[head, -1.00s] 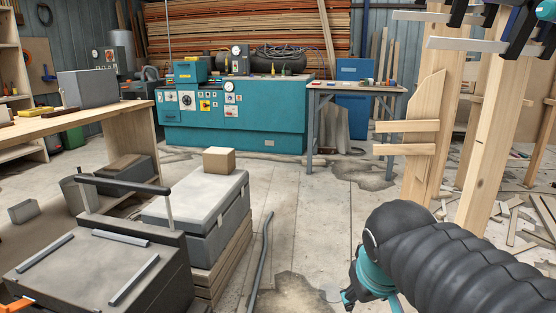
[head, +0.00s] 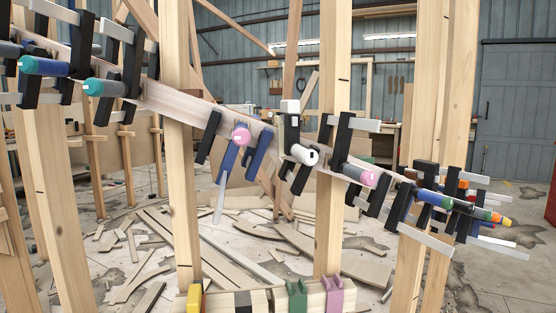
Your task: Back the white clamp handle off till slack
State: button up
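The clamp with the white handle (head: 304,155) sits on the curved wooden stringer (head: 255,130), near the middle of the head view. Its handle end points toward me, and its dark bar and jaws (head: 292,135) run up and down behind it. A pale block (head: 290,107) shows at its upper end. The pad's contact with the wood is too small to tell. A clamp with a pink handle (head: 241,135) is to its left and one with a grey, pink-ended handle (head: 358,174) to its right. My gripper is not in view.
More clamps with teal handles (head: 104,88) and a green-ended handle (head: 434,198) line the stringer. Wood offcuts (head: 220,262) litter the floor. Coloured clamps (head: 297,293) stand at the bottom edge.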

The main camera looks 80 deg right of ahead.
aim_at(308, 155)
jog(key=k, duration=0.35)
jog(key=z, duration=3.6)
jog(key=k, duration=0.95)
jog(key=u, duration=1.7)
